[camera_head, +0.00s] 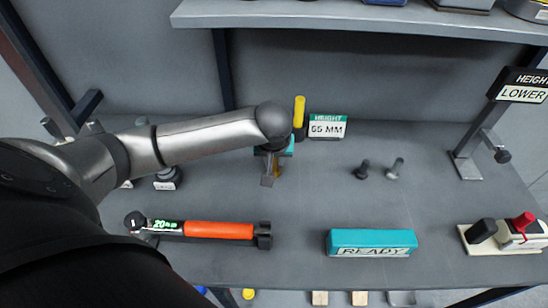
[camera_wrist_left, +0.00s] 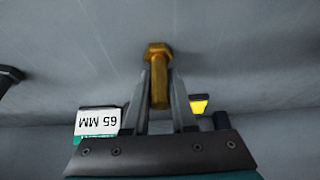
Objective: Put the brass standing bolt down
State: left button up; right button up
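The brass bolt (camera_wrist_left: 159,78) is between the two fingers of my left gripper (camera_wrist_left: 160,88) in the left wrist view. Its hex head points away from the palm, toward the grey bench surface, and the fingers close on its shank. In the head view my left gripper (camera_head: 271,174) points down over the middle of the bench, and only a sliver of the brass bolt (camera_head: 278,172) shows beside a finger. I cannot tell whether the bolt's head touches the bench. My right gripper is not in view.
A 65 MM height sign (camera_head: 327,126) and a yellow-topped post (camera_head: 299,112) stand behind the gripper. Two bolts, dark (camera_head: 362,170) and grey (camera_head: 395,168), stand to its right. An orange-handled tool (camera_head: 218,230) and a teal READY block (camera_head: 371,242) lie nearer. Bench around the gripper is clear.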

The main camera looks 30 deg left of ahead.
pick_arm(q)
jog(key=o, duration=0.4)
jog(key=shift+r, duration=0.1)
